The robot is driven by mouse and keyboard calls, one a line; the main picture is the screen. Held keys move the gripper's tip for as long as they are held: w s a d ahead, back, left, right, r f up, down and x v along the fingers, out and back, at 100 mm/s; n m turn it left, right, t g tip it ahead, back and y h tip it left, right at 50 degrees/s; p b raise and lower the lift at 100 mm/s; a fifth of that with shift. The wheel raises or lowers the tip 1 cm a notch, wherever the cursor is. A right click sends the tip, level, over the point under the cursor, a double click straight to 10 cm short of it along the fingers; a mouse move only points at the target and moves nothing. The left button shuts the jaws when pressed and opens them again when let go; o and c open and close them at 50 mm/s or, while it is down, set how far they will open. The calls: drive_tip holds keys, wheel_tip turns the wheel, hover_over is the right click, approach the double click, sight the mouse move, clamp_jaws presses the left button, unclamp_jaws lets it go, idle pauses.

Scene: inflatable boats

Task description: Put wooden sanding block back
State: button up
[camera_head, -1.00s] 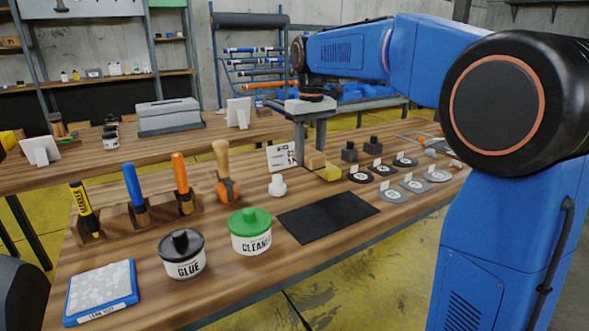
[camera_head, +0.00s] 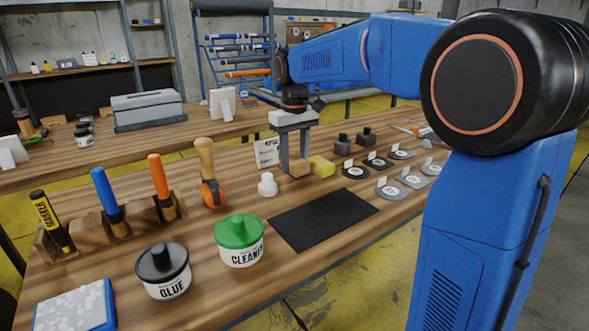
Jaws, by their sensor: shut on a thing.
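The wooden sanding block (camera_head: 299,168) is a small light-brown block between the two grey fingers of my gripper (camera_head: 294,160). The fingers point straight down and are shut on it. The block is at or just above the bench top; I cannot tell if it touches. It is just left of a yellow sponge-like block (camera_head: 321,166), and I cannot tell whether they touch.
A white card (camera_head: 267,152) and white bottle (camera_head: 267,185) stand left of my gripper. A bare black mat (camera_head: 322,219) lies in front. Cleaner (camera_head: 240,245) and glue (camera_head: 163,274) tins stand front left.

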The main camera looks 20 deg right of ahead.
sight(295, 160)
drive_tip(key=shift+f, duration=1.35)
drive_tip(key=shift+f, duration=0.15)
drive_tip(key=o, duration=1)
drive_tip(key=shift+c, duration=0.2)
wheel_tip(295, 160, up, 12)
drive_tip(key=shift+r, duration=0.15)
drive_tip(key=shift+s, duration=0.15)
